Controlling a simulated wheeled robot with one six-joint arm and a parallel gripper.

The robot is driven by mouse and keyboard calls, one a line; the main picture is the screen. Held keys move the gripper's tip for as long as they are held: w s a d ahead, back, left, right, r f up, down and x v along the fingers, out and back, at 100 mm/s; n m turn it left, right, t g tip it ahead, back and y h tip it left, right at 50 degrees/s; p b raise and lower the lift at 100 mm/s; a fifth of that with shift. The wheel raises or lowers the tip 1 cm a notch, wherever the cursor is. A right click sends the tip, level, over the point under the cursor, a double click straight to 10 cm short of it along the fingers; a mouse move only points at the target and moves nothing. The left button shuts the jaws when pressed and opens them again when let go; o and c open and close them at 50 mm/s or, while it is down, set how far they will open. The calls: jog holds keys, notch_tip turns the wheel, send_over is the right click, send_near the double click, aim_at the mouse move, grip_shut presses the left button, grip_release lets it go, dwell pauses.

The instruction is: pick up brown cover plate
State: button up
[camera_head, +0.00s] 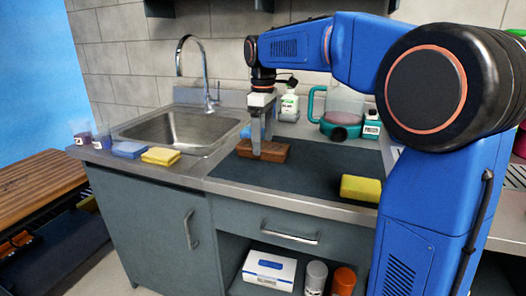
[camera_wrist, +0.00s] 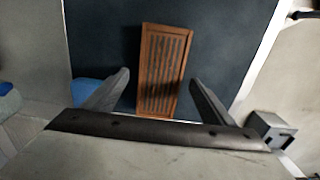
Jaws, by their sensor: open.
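The brown cover plate (camera_head: 274,151) is a flat rectangular slatted block lying on the dark mat (camera_head: 310,165) on the counter. In the wrist view the brown cover plate (camera_wrist: 164,70) lies lengthwise, slightly tilted, with dark grooves along it. My gripper (camera_head: 261,150) points down over the plate in the head view. In the wrist view my gripper (camera_wrist: 160,78) is open, with one finger on each side of the plate's near end. Whether the fingers touch the plate or reach down beside it, I cannot tell.
A yellow block (camera_head: 361,188) lies at the mat's right front. A sink (camera_head: 180,128) is to the left, with a blue sponge (camera_head: 129,149) and a yellow sponge (camera_head: 160,156) before it. A bottle (camera_head: 289,106) and a green-handled jug (camera_head: 341,108) stand behind.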

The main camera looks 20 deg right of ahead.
aim_at(263, 145)
jog(key=shift+f, duration=0.8)
jog(key=shift+c, duration=0.3)
jog(key=c, duration=1.3)
jog(key=shift+r, duration=0.15)
notch_tip(263, 145, up, 10)
jog(key=shift+f, duration=0.1)
